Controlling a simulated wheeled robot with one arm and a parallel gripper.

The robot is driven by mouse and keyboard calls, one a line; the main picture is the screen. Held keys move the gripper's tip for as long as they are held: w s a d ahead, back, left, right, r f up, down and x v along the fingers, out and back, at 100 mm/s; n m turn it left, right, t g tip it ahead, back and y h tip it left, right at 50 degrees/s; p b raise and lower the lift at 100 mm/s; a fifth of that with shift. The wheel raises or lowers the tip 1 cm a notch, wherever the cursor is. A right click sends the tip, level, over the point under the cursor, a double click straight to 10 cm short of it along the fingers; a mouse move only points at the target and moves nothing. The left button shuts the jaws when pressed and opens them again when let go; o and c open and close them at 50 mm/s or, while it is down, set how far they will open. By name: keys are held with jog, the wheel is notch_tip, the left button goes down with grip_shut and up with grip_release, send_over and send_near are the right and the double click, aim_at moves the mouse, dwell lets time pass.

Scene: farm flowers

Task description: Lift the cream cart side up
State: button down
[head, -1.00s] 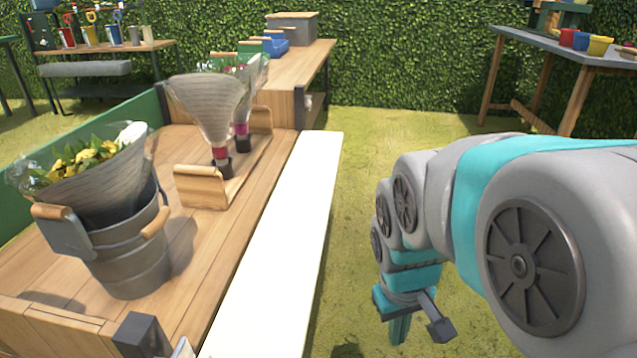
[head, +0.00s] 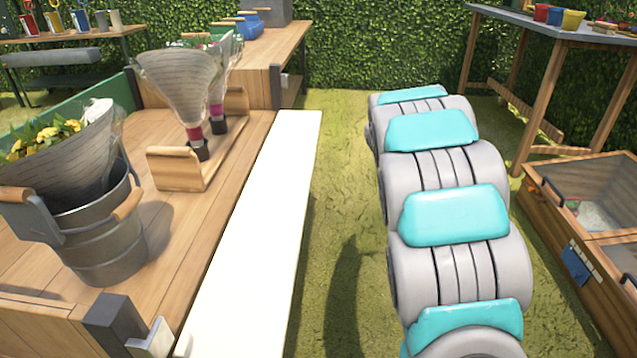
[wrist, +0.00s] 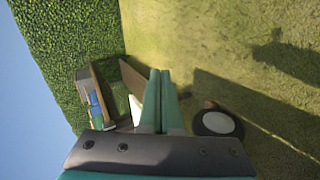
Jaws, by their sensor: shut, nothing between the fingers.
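The cream cart side (head: 262,215) is a long pale panel in the head view. It lies lowered along the right edge of the wooden cart bed (head: 215,215), sloping outward over the grass. In the wrist view a small pale piece, likely this panel, shows left of the fingers (wrist: 135,110). My gripper (wrist: 160,72) has its two green fingers together with nothing between them. It points over the grass, near a dark wheel with a pale hub (wrist: 218,123). In the head view my gripper is hidden behind my arm, which stands right of the panel.
A metal bucket with wrapped yellow flowers (head: 105,240) and a wooden holder with wrapped bouquets (head: 178,168) stand on the cart bed. A workbench (head: 560,35) and a wooden planter box (head: 565,240) are at the right. Grass between panel and arm is clear.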

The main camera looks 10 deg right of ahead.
jog(key=w+f+n+t+y+b, duration=0.1)
jog(key=w+f+n+t+y, duration=0.35)
jog(key=w+n, duration=0.6)
jog(key=w+a+f+n+t+y+b, duration=0.1)
jog(key=w+a+f+n+t+y, duration=0.1)
jog(key=w+a+f+n+y, duration=0.4)
jog(key=s+a+f+n+g+y+b, duration=0.1)
jog(key=s+a+f+n+g+y, duration=0.15)
jog(key=s+n+y, duration=0.45)
jog(key=s+a+f+n+g+y, duration=0.1)
jog(key=s+f+n+g+y, duration=0.3)
jog(key=s+n+y, duration=0.25)
jog(key=s+a+f+n+g+y+b, duration=0.1)
jog(key=s+a+f+n+g+y, duration=0.15)
jog(key=s+n+y, duration=0.45)
jog(key=w+a+r, duration=0.1)
jog(key=a+r, duration=0.2)
jog(key=r, duration=0.2)
jog(key=w+a+r+h+b, duration=0.1)
jog(key=a+r, duration=0.2)
jog(key=r, duration=0.3)
jog(key=shift+a+n, duration=0.3)
jog(key=shift+n, duration=0.1)
jog(key=shift+r, duration=0.1)
